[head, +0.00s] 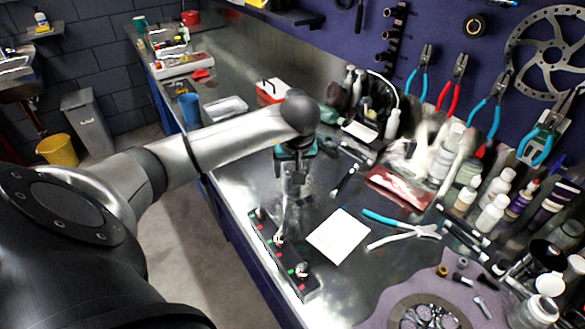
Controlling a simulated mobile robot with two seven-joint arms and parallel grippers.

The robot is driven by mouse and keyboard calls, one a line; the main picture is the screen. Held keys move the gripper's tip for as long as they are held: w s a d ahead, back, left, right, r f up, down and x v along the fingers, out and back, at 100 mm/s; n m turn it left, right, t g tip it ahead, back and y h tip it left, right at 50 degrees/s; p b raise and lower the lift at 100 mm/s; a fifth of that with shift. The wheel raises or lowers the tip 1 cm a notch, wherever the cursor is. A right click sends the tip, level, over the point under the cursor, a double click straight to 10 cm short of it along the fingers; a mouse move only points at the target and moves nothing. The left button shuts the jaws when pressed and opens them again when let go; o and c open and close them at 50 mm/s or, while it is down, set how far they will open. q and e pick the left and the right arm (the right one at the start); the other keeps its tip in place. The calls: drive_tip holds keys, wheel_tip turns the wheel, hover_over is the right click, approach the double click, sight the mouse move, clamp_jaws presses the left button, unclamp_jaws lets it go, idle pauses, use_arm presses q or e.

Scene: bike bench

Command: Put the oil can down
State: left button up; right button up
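My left arm reaches in from the left across the bench, and my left gripper (290,205) points down over the metal bench top (230,160). Its fingers are grey and blurred against the shiny metal; I cannot tell whether they are open or shut, or whether they hold anything. They are above a long black strip (268,262) with red and green marks and small silver pieces on it. I cannot clearly pick out the oil can. A dark group with a thin curved white tube (389,82) stands behind the gripper. My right gripper is not in view.
A white sheet (338,236) and blue-handled pliers (402,230) lie right of the strip. A red tray (398,187) and several bottles (493,212) stand to the right. A red-and-white box (270,91) is behind my arm. Bare metal shows left of the gripper.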

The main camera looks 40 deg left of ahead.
use_arm(q)
drive_tip(key=shift+o, duration=0.6)
drive_tip(key=shift+r, duration=0.2)
drive_tip(key=p+v, duration=0.1)
drive_tip(key=v, duration=1.1)
drive_tip(key=shift+a, duration=0.1)
